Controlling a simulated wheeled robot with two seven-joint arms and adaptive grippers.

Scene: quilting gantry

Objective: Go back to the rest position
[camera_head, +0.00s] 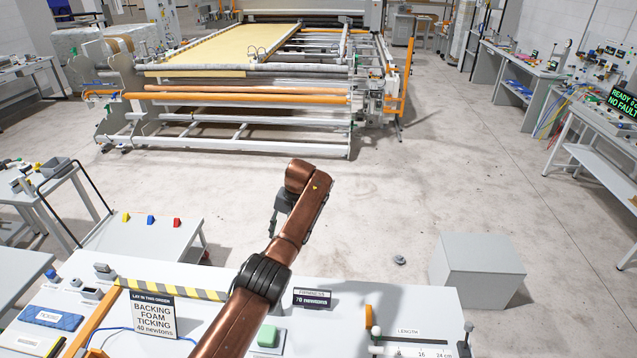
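One copper-coloured arm of mine comes in from the bottom edge, left of centre, and reaches up over the white worktable (400,300). I take it as my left arm. Its dark gripper (277,218) hangs beyond the table's far edge, partly hidden behind the wrist, and its fingers are too small to read. I see nothing held in it. My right arm and gripper are out of view. On the worktable stand a sign reading "BACKING FOAM TICKING 40 newtons" (154,316), a smaller "70 newtons" sign (312,299) and a green block (268,337).
A striped yellow-black bar (175,290) and a length gauge (420,351) lie on the worktable. A grey box (476,270) stands on the floor at right. The quilting gantry (250,90) is at the back.

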